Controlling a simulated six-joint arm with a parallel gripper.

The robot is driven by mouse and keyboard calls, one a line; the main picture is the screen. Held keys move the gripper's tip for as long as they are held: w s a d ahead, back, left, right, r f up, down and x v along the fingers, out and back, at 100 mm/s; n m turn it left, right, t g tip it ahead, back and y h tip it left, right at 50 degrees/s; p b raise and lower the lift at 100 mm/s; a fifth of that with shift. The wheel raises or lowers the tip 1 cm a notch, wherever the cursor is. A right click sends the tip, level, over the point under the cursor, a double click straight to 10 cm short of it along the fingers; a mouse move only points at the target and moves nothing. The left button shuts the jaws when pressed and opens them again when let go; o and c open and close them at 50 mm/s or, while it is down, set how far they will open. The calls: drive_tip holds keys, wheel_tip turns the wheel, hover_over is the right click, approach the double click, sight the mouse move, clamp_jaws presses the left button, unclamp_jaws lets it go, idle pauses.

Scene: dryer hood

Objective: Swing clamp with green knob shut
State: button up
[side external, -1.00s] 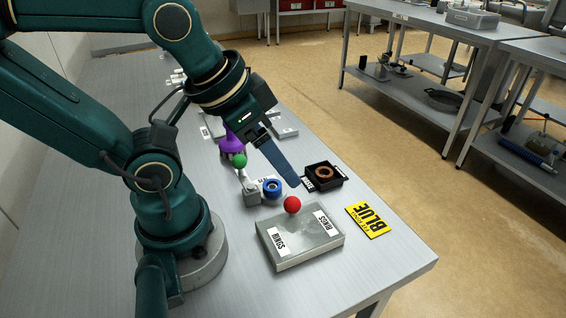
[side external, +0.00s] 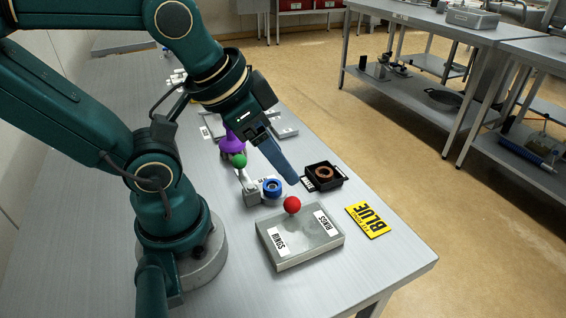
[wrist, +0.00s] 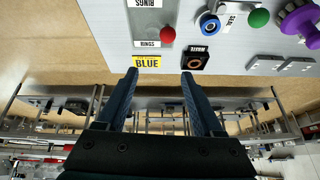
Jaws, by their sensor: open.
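The clamp's green knob (side external: 239,160) sits on a pale arm that stands up and leans slightly from a grey block (side external: 251,196) on the table. The green knob also shows at the upper right of the wrist view (wrist: 258,18). A blue ring (side external: 271,187) is beside the block, near a small label. My gripper (side external: 291,180) is in the air to the right of the green knob, pointing down and right. In the wrist view its two dark fingers (wrist: 158,80) are apart with nothing between them. The gripper touches nothing that I can see.
A grey box with a red knob (side external: 292,204) stands in front. A black tray (side external: 338,170) with a copper ring is to the right. A purple knob (side external: 232,143) is close behind the green one. A yellow BLUE sign (side external: 368,219) lies near the table's right edge.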

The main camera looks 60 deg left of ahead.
drive_tip(key=w+a+f+g+y, duration=0.2)
drive_tip(key=a, duration=0.5)
drive_tip(key=n+g, duration=0.3)
drive_tip(key=g, duration=0.1)
hover_over(240, 156)
drive_tip(key=d, duration=0.2)
drive_tip(key=f, duration=0.3)
drive_tip(key=shift+w+a, duration=0.25)
drive_tip(key=shift+w, duration=0.1)
drive_tip(key=shift+s+a+f+n, duration=0.3)
drive_tip(key=shift+f, duration=0.15)
drive_tip(key=shift+s+a+f, duration=0.1)
drive_tip(key=shift+a+f, duration=0.1)
drive_tip(key=shift+f, duration=0.95)
drive_tip(key=shift+a+f, duration=0.2)
drive_tip(key=shift+f, duration=0.95)
clamp_jaws()
